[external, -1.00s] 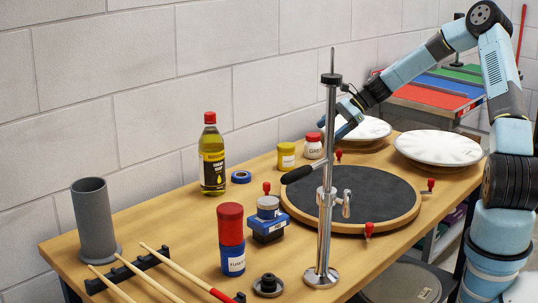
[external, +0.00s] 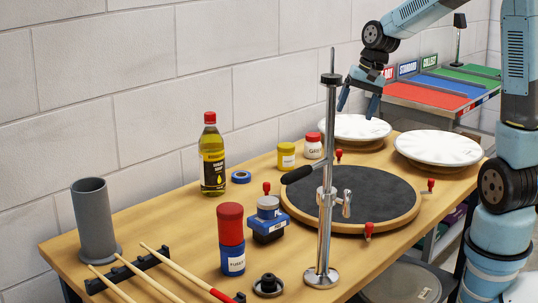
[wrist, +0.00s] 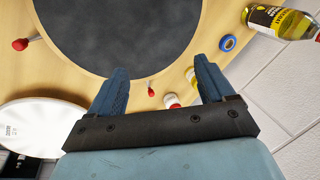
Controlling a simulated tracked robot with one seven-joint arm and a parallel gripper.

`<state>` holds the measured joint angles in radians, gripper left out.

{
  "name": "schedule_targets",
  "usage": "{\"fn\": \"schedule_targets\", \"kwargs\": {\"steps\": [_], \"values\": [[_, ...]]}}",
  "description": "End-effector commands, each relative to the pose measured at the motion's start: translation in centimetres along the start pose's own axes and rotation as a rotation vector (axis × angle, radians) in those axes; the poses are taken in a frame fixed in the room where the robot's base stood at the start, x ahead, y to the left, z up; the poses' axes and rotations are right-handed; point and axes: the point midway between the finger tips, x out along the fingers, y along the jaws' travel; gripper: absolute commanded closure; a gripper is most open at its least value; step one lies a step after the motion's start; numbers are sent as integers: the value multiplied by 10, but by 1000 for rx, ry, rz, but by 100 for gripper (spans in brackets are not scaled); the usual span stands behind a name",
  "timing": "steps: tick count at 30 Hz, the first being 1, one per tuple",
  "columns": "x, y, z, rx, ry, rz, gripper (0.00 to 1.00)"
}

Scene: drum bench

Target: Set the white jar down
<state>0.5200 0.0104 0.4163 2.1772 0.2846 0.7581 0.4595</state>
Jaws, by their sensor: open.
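The white jar (external: 313,150) with a red lid stands upright on the wooden bench, beside a yellow jar (external: 286,160) near the wall. In the wrist view the white jar (wrist: 172,101) shows low between my fingers, partly cut off by my gripper's body. My gripper (external: 357,106) is open and empty, raised above and to the right of the white jar in the external view. Its two blue fingers (wrist: 161,88) are spread wide in the wrist view and touch nothing.
A round black drum pad (external: 355,195) with red knobs lies mid-bench, behind a metal stand (external: 327,230). White drum heads (external: 438,147) lie at the far end. An oil bottle (external: 213,160) and blue tape (external: 241,177) stand left of the jars. Coloured trays (external: 430,93) are beyond.

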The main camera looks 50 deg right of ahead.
Motion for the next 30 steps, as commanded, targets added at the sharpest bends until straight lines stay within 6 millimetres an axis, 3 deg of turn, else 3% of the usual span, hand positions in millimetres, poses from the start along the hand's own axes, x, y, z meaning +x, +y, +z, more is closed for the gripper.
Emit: {"fn": "schedule_targets", "kwargs": {"steps": [8, 18, 24, 30], "values": [[-58, 20, 60, -251, 111, 56, 18], [-115, 64, 126, -527, 223, 83, 18], [-136, 97, 159, -673, 275, 78, 18], [-145, 120, 177, -765, 303, 69, 18]]}}
